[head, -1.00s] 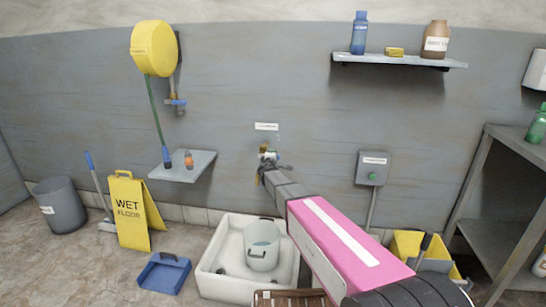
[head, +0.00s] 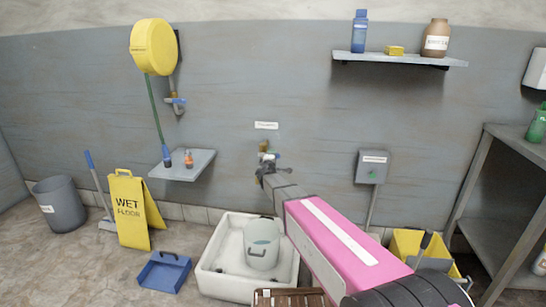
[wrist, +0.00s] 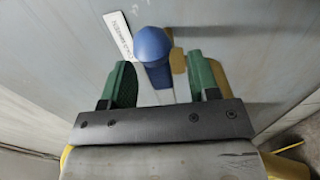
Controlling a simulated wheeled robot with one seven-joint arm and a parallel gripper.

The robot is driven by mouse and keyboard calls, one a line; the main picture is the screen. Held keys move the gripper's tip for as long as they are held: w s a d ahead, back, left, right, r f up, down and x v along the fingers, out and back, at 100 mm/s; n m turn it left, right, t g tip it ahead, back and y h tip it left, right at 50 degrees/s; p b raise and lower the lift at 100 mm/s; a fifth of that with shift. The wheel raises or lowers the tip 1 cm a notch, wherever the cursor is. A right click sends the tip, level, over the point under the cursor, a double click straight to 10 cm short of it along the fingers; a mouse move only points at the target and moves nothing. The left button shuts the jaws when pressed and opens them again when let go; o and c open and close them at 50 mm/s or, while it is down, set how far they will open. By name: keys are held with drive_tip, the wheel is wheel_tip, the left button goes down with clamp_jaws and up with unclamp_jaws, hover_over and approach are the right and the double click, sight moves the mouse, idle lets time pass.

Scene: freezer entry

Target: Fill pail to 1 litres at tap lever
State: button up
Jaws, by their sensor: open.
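The tap (head: 264,158) is on the grey wall under a small white label. Its lever has a blue end, which shows in the wrist view (wrist: 153,45) just beyond and between my fingertips. My gripper (wrist: 161,75) is open, with a green-padded finger on either side and nothing held. In the head view my gripper (head: 268,172) is at the tap, partly hidden by my arm. The pale grey pail (head: 262,255) with a dark handle stands in the white basin (head: 210,275) below the tap. I cannot tell its water level.
A wall shelf (head: 185,166) with small bottles and a yellow hose reel (head: 154,47) are on the left. A switch box (head: 372,167) is on the right. A wet-floor sign (head: 132,210), blue dustpan (head: 164,272) and brown crate (head: 290,298) surround the basin.

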drive_tip(key=s+a, duration=0.1)
drive_tip(key=s, duration=0.6)
drive_tip(key=shift+a, duration=0.15)
drive_tip(key=shift+s, duration=0.1)
